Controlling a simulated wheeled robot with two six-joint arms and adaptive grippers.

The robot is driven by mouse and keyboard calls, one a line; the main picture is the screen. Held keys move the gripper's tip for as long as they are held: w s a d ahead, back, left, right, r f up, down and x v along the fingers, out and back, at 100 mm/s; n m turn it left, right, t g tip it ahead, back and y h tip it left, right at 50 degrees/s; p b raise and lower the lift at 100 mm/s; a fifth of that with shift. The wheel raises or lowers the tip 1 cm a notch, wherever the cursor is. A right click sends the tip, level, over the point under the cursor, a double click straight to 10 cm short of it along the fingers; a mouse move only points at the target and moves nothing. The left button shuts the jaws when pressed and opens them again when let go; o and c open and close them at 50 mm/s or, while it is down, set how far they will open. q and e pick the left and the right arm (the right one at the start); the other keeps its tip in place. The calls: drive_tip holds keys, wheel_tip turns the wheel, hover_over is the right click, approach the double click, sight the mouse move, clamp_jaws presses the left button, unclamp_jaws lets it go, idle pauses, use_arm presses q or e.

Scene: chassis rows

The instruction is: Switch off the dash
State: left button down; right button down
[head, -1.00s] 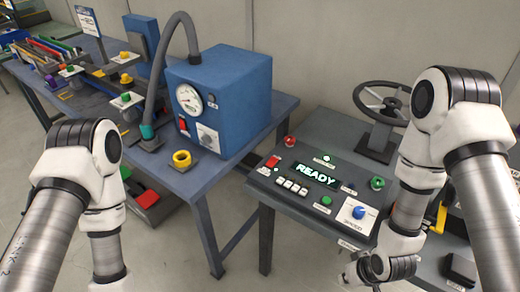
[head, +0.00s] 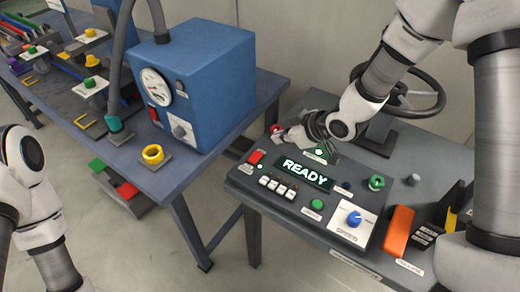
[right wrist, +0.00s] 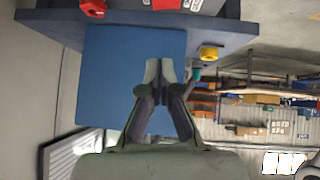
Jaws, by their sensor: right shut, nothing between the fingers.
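The dash (head: 235,180) is a grey sloped panel with a lit display (head: 304,172) reading READY. A red rocker switch (head: 256,157) sits at its left end, with a small green light (head: 260,166) just below. A red knob (head: 277,129) stands behind the rocker. My right gripper (head: 288,138) is shut and empty. It is over the back left of the dash, close beside the red knob; I cannot tell whether it touches. Its shut fingers (right wrist: 160,78) show in the right wrist view in front of a blue surface. My left gripper is out of view.
A green button (head: 317,204), a blue dial (head: 354,219) and several white keys (head: 275,187) are on the dash. A steering wheel (head: 420,95) stands behind it, and an orange lever (head: 398,232) to its right. A blue gauge box (head: 205,85) is on the left table.

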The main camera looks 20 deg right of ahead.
drive_tip(key=p, duration=0.2)
hover_over(256, 154)
drive_tip(key=s, duration=0.2)
drive_tip(key=f, duration=0.7)
drive_tip(key=shift+d, duration=0.25)
drive_tip(key=f, duration=0.2)
drive_tip(key=shift+w+d+f, duration=0.15)
drive_tip(key=shift+d+f, duration=0.1)
drive_tip(key=shift+f, duration=0.1)
drive_tip(key=shift+d+f, duration=0.1)
drive_tip(key=shift+f, duration=0.45)
drive_tip(key=shift+f, duration=0.3)
drive_tip(key=shift+r, duration=0.15)
